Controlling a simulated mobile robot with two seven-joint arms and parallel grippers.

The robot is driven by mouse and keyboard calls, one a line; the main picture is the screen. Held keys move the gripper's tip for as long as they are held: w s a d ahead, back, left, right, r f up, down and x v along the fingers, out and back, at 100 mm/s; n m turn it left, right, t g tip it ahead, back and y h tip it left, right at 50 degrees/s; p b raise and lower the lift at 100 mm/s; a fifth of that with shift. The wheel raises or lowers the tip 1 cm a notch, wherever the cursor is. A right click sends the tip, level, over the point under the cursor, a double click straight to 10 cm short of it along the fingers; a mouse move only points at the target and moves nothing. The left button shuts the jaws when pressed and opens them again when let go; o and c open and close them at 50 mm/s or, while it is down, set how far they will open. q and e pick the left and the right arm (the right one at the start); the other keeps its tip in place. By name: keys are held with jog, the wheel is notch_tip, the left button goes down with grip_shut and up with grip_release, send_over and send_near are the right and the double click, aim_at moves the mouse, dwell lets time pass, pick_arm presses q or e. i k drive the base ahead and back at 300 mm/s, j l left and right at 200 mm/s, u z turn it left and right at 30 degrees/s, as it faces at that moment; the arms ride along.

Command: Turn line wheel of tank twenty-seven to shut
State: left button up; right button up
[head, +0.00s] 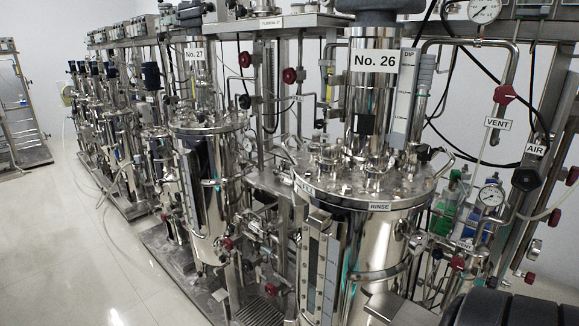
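Tank twenty-seven (207,190) is the steel vessel left of centre, with a "No. 27" sign (195,54) on the column above its lid. Several small red wheels are near it. One red wheel (245,60) and another red wheel (290,75) sit on the pipes behind and to its right. A lower red wheel (227,243) is at its front, and another low red wheel (271,289) is near the skid floor between the tanks. I cannot tell which is the line wheel, or whether any is open or shut. Neither of my grippers is in view.
Tank twenty-six (375,240), with its "No. 26" sign (375,60), stands large in front at centre right. A VENT label (498,124) and a gauge (491,195) are on pipes at right. More skids recede at left. The pale floor (80,255) at lower left is clear.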

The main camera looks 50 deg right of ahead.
aim_at(227, 241)
jog(key=i+l, duration=0.25)
jog(key=i, duration=0.15)
jog(key=i+l+z, duration=0.1)
jog(key=i, duration=0.3)
jog(key=i+l, duration=0.3)
jog(key=i+z, duration=0.05)
jog(key=i, duration=0.05)
